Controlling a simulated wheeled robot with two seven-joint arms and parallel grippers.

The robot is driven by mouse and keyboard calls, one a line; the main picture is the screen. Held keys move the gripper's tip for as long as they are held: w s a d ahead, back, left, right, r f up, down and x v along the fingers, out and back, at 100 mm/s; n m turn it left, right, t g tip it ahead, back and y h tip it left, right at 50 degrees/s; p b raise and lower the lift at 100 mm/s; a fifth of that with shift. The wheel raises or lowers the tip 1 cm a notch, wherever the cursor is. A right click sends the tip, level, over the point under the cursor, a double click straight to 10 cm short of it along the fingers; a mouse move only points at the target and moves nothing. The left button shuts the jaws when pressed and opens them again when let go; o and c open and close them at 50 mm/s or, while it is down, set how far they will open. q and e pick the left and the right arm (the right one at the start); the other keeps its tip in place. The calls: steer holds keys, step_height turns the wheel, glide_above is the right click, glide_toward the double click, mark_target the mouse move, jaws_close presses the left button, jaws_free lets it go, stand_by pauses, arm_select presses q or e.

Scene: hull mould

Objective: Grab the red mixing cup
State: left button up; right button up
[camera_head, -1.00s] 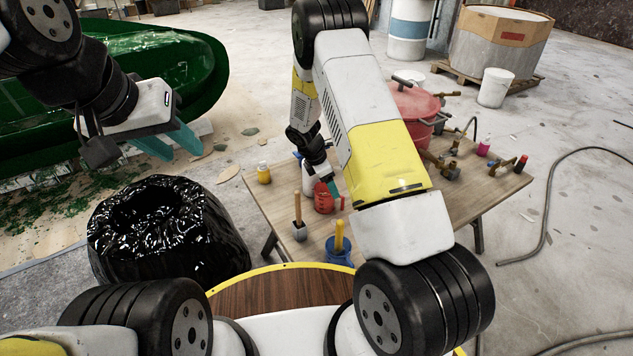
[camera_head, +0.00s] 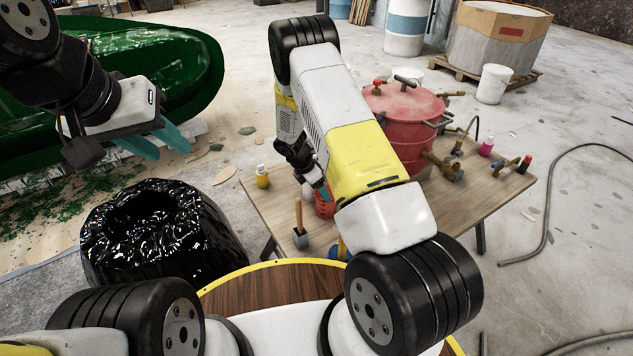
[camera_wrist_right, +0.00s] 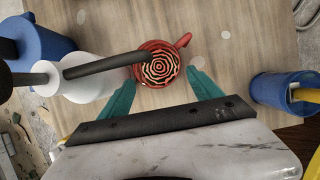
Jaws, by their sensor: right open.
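The red mixing cup (camera_wrist_right: 158,64) stands upright on the wooden table, seen from above in the right wrist view with its handle at the upper right. In the head view the cup (camera_head: 324,209) is partly hidden by my right arm. My right gripper (camera_wrist_right: 162,91) is open, with one teal finger low on each side of the cup; I cannot tell whether they touch it. In the head view the right gripper (camera_head: 323,194) is mostly hidden by its arm. My left gripper (camera_head: 165,143) is open and empty, left of the table near the green hull mould (camera_head: 170,65).
A white bottle (camera_wrist_right: 88,78) with a dark bar stands close left of the cup. A blue container (camera_wrist_right: 280,92) is at the right. A tool in a metal pot (camera_head: 299,237), a yellow bottle (camera_head: 262,177) and a red pressure pot (camera_head: 405,120) share the table (camera_head: 270,215).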

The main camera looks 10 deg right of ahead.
mark_target(325, 211)
steer(key=x, duration=0.7)
steer(key=shift+a+f, duration=0.2)
steer(key=shift+a, duration=0.15)
steer(key=c, duration=1.1)
steer(key=shift+r, duration=0.1)
